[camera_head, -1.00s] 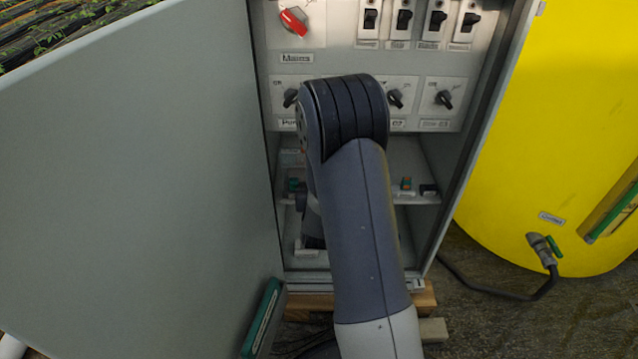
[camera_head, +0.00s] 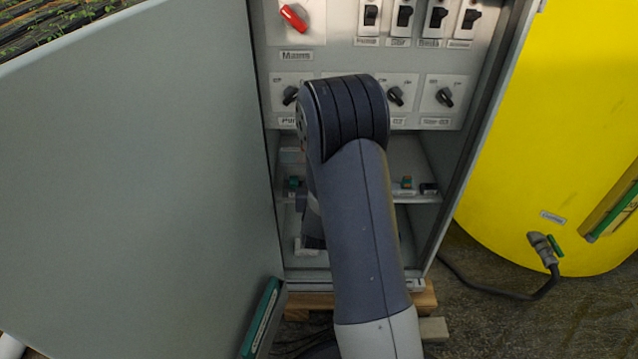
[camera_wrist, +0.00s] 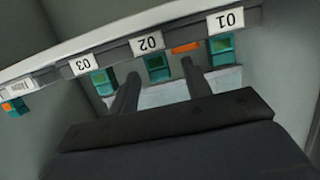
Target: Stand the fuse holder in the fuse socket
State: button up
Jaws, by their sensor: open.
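In the wrist view my gripper (camera_wrist: 161,72) is open. Its two dark fingers reach toward a pale ledge with upside-down labels. A teal block (camera_wrist: 157,68) under label 02 shows between the fingers, with no visible contact. Similar teal blocks sit by label 03 (camera_wrist: 105,82) and label 01 (camera_wrist: 222,48). A small orange piece (camera_wrist: 187,47) shows between labels 02 and 01, near the right fingertip. I cannot tell which of these is the fuse holder or the fuse socket. In the head view my arm hides the gripper and the middle of the shelf.
The cabinet's shelf (camera_head: 415,198) carries a green-and-orange piece (camera_head: 405,183) and a dark piece (camera_head: 429,189) to the right of my arm. The switch panel (camera_head: 350,60) is above. The open door (camera_head: 130,190) stands at left, a yellow tank (camera_head: 560,120) at right.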

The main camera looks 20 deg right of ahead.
jog(key=p+v, duration=0.1)
jog(key=v, duration=0.9)
jog(key=shift+s+p, duration=0.35)
jog(key=shift+s, duration=0.05)
jog(key=shift+w+a, duration=0.1)
jog(key=b+x, duration=0.1)
jog(key=x, duration=0.9)
jog(key=shift+w+b, duration=0.15)
jog(key=shift+b, duration=0.25)
jog(key=shift+w+r, duration=0.1)
jog(key=shift+w, duration=0.15)
jog(key=shift+r+p, duration=0.2)
jog(key=shift+p, duration=0.2)
jog(key=shift+s+f, duration=0.1)
